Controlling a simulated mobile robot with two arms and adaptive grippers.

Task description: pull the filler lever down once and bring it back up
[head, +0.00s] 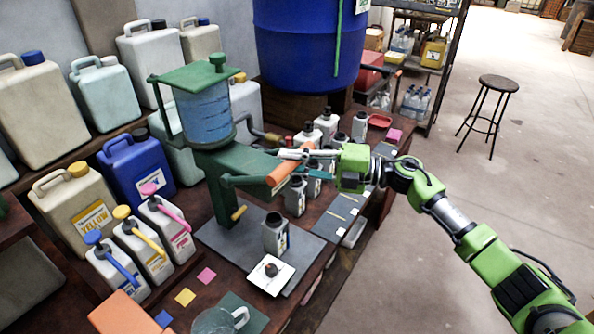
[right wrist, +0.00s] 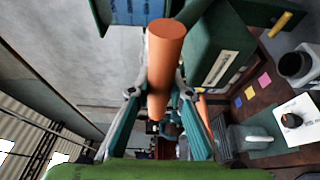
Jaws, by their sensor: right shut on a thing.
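The filler is a green machine with a blue see-through tank (head: 203,112) under a green lid, on a grey plate on the bench. Its lever ends in an orange cylindrical handle (head: 283,172), which slants up to the right at about the height of the green body. My right gripper (head: 297,160) comes in from the right and is shut on this handle. In the right wrist view the orange handle (right wrist: 164,50) stands between the fingers of my right gripper (right wrist: 157,92). My left gripper is not in view.
An open grey bottle (head: 275,234) stands on the plate (head: 222,240) below the handle. Several grey bottles stand behind the gripper. Jugs crowd the left, including a blue one (head: 138,170). A blue drum (head: 308,45) is behind. A stool (head: 490,105) stands on open floor at right.

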